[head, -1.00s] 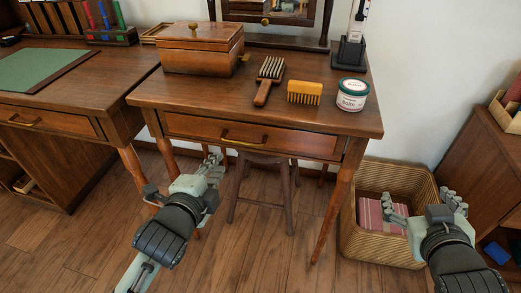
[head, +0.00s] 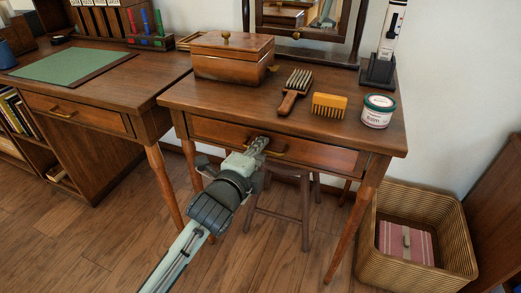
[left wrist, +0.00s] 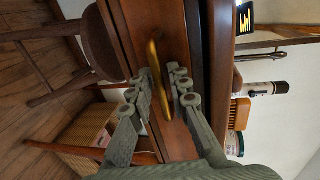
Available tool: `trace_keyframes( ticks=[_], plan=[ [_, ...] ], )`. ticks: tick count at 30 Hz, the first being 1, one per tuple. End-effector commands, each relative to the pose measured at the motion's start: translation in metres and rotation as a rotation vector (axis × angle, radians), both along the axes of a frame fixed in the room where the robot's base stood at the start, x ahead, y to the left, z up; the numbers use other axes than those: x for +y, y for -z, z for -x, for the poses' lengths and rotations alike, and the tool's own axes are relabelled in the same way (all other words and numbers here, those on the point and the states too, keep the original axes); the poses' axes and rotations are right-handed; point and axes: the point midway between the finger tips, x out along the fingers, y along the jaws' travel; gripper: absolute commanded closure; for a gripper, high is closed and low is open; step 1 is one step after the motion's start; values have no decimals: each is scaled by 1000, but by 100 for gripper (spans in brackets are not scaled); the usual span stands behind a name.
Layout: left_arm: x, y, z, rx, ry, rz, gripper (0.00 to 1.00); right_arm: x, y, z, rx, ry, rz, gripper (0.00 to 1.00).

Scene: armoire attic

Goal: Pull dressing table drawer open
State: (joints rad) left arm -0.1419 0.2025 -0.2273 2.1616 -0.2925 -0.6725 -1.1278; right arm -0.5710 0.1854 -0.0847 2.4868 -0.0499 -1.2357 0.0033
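The dressing table (head: 235,99) stands in the middle of the head view. Its wide drawer (head: 325,158) sits under the top and looks closed. The brass handle (head: 279,154) shows just right of my left gripper (head: 259,147), which is at the drawer front. In the left wrist view, the fingers of my left gripper (left wrist: 161,84) are open, one on each side of the brass bar handle (left wrist: 154,58). Gaps show between the bar and the fingers. Part of the handle is hidden by the gripper in the head view. My right gripper is out of view.
On the tabletop are a wooden box (head: 232,62), a brush (head: 294,92), a yellow comb (head: 329,105) and a tin (head: 377,111). A stool (head: 305,205) stands under the table. A wicker basket (head: 445,235) is at the right, a desk (head: 100,92) at the left.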

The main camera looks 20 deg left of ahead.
Motion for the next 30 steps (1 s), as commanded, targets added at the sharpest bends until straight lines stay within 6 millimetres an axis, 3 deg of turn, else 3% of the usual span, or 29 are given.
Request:
trace_keyframes(
  ticks=[7, 12, 30],
  plan=[
    [0, 0, -1, 1, 0, 0, 82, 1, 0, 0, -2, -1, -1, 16],
    [0, 0, -1, 1, 0, 0, 100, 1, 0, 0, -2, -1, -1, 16],
    [0, 0, 0, 3, 0, 0, 100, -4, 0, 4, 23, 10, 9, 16]
  ],
)
